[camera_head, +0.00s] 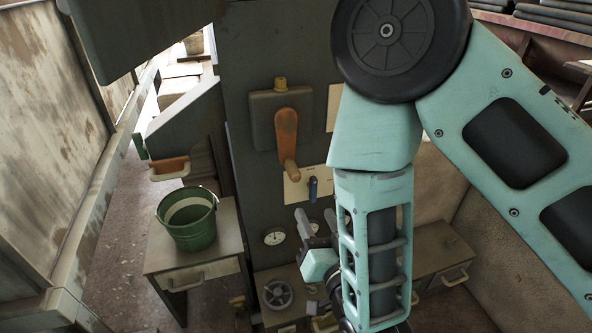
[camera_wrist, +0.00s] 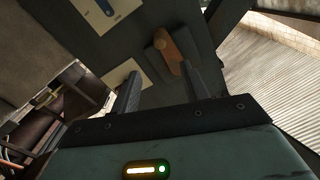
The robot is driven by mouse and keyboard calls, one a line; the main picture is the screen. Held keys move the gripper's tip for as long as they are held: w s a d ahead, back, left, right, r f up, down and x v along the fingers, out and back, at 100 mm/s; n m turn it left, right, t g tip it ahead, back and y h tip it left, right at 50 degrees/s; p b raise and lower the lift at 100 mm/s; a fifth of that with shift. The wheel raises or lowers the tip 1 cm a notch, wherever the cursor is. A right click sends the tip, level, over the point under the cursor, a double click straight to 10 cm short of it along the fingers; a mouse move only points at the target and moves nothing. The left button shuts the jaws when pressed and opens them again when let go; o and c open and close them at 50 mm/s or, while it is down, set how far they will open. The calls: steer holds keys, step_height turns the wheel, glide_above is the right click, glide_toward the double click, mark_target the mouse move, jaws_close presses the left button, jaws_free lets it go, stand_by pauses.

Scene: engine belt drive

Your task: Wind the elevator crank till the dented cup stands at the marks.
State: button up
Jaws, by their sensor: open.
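The crank (camera_head: 286,130) has an orange-brown arm on a dark box on the upright panel, and its wooden grip hangs at the lower end. It also shows in the wrist view (camera_wrist: 173,55), ahead of and between my fingers. My gripper (camera_head: 315,222) is open and empty, below and right of the crank, apart from it. Its two fingers also show in the wrist view (camera_wrist: 160,72). A small cup-like part with a pale rim (camera_head: 169,169) is at the sloped housing's lower end. I cannot tell whether it is the dented cup. I see no clear marks.
A blue lever (camera_head: 313,187) on a cream plate is close above my gripper. A green bucket (camera_head: 187,219) stands on a small table (camera_head: 160,255) at left. A round gauge (camera_head: 274,237) and a grey handwheel (camera_head: 277,294) are below. The floor at lower left is clear.

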mark_target(293, 165)
steer(key=b+x, duration=0.1)
steer(key=b, duration=0.2)
steer(key=b+x, duration=0.1)
steer(key=b, duration=0.2)
steer(key=b+x, duration=0.2)
steer(key=b, duration=0.1)
steer(key=shift+w+f, duration=0.15)
steer(key=shift+f, duration=0.1)
steer(key=b, duration=0.3)
steer(key=shift+w, duration=0.15)
steer(key=x, duration=1.1)
steer(key=shift+w+a+r, duration=0.15)
steer(key=shift+w+r, duration=0.1)
steer(key=shift+w, duration=0.05)
jaws_close()
